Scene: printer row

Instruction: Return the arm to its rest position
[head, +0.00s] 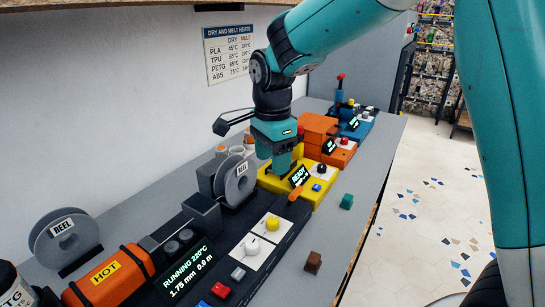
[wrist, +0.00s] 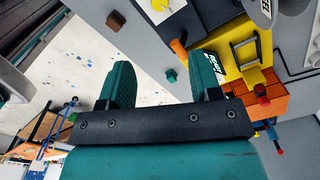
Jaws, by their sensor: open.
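My gripper (head: 283,165) hangs at the end of my teal arm in the head view, pointing down over the yellow machine (head: 318,193) in the printer row. In the wrist view my gripper (wrist: 163,80) has its two teal fingers spread wide with nothing between them. The gripper is above or close to the yellow machine's back part; I cannot tell whether it touches. The arm is bent and reaches forward over the bench. The yellow machine also shows in the wrist view (wrist: 226,40), with its lit READY screen.
A grey bench (head: 335,230) carries a dark machine with an orange HOT block (head: 104,277), grey reels (head: 66,236), an orange machine (head: 318,126) and a blue one (head: 358,127). Open floor lies right.

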